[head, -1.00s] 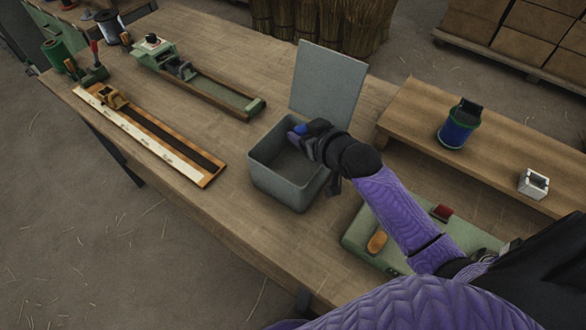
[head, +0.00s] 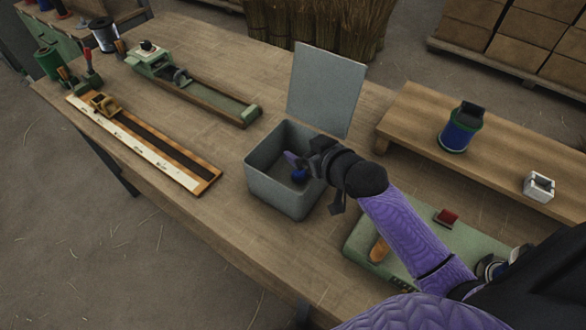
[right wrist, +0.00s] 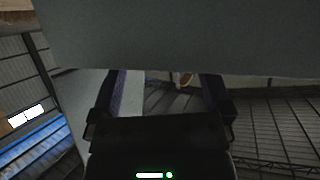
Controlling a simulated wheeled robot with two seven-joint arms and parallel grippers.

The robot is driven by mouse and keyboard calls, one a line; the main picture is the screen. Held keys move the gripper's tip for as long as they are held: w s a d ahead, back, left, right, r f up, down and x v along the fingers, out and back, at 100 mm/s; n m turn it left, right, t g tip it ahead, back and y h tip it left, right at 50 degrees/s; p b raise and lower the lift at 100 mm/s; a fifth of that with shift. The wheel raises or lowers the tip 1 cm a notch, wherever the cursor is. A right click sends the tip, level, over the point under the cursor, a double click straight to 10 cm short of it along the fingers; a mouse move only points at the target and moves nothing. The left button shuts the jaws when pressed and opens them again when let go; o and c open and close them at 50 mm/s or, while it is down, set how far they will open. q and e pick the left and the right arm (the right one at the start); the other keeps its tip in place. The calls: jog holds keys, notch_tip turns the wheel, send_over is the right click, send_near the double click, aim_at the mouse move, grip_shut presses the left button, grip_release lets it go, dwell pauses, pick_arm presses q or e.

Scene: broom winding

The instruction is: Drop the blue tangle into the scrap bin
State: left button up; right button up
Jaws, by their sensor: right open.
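The grey scrap bin (head: 283,197) stands on the workbench with its lid (head: 327,88) raised behind it. My right gripper (head: 303,160) is over the bin's opening, at its right side, and is open. The blue tangle (head: 299,175) shows inside the bin's outline, just under the fingertips. I cannot tell whether it rests on the bin floor or is in the air. In the right wrist view the two fingers (right wrist: 160,95) are apart with no tangle seen between them. A grey panel fills the top of that view. My left gripper is not in view.
A wooden riser (head: 480,150) on the right holds a blue-green spool (head: 460,130) and a small white block (head: 538,186). A green machine base (head: 400,235) is under my right arm. A ruler board (head: 150,145) and a green slide fixture (head: 200,88) lie left of the bin.

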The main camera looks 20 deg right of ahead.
jog(key=a+p+v, duration=0.1)
jog(key=p+v, duration=0.1)
jog(key=v, duration=0.6)
jog(key=shift+d, duration=0.45)
jog(key=shift+s, duration=0.1)
